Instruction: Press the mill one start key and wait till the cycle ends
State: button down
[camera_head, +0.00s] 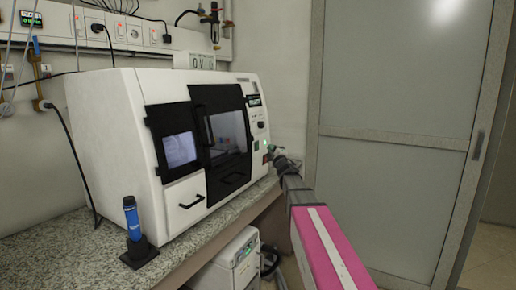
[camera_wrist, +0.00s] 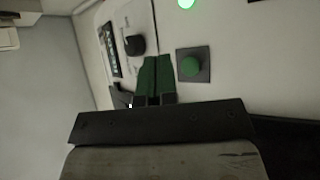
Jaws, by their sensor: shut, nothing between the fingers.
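The mill (camera_head: 115,150) is a white machine with a dark-framed front door (camera_head: 228,135) that looks shut. Its narrow control panel (camera_head: 256,115) is on the right of the front. In the wrist view a round green key (camera_wrist: 190,66) sits on a dark square plate; its label cannot be read. My gripper (camera_wrist: 155,60) has green fingertips held together with nothing between them. The tips show just left of the green key, not over it; I cannot tell how far they are from the panel. In the head view my gripper (camera_head: 272,150) is at the panel's lower right.
A green lamp (camera_wrist: 187,3) glows, and a black knob (camera_wrist: 135,44) is close left of my fingertips. A blue cylinder in a black stand (camera_head: 132,218) is on the granite bench (camera_head: 90,255). A white unit (camera_head: 238,262) is below. A grey door (camera_head: 395,130) stands right.

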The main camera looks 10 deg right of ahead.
jog(key=shift+w+a+f, duration=0.1)
jog(key=shift+w+a, duration=0.4)
jog(key=shift+a, duration=0.2)
jog(key=shift+w+a, duration=0.45)
jog(key=shift+a, duration=0.2)
dwell(1.2)
jog(key=shift+w+a, duration=0.25)
jog(key=shift+a, duration=0.1)
jog(key=shift+w+a, duration=0.25)
dwell(0.7)
dwell(0.3)
jog(key=shift+s+d, duration=0.5)
jog(key=shift+d, duration=0.1)
jog(key=shift+s+d, duration=0.75)
jog(key=shift+d, duration=0.25)
jog(key=shift+s+d, duration=0.7)
jog(key=shift+d, duration=0.3)
